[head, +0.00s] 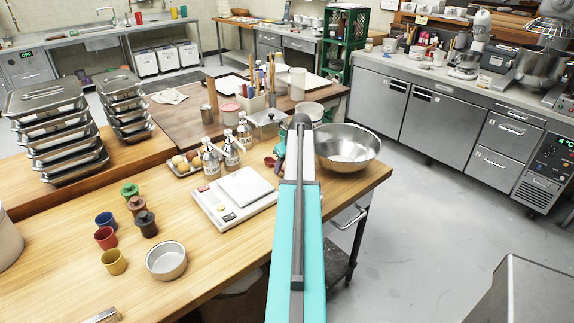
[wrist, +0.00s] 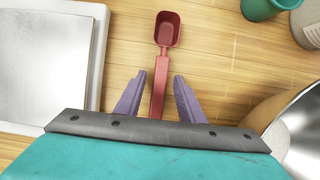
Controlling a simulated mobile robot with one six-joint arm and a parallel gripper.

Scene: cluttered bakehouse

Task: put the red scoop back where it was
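The red scoop (wrist: 165,32) lies in the upper middle of the wrist view, its bowl pointing away from my gripper and its handle running back between the fingers. My gripper (wrist: 158,75) is open. Its two purple fingers stand one on each side of the handle, with a gap showing on both sides. The scoop seems to rest on the wooden worktop; the height of the fingers above it is hard to tell. In the head view only a bit of the red scoop (head: 269,161) shows beside my arm, which hides most of the area.
The white scale (head: 236,198) is left of the scoop, and it also shows in the wrist view (wrist: 98,60). A steel bowl (head: 347,147) stands close on the right. A teal cup (wrist: 262,8) is at the upper right. Dispenser bottles (head: 232,152) stand behind the scale.

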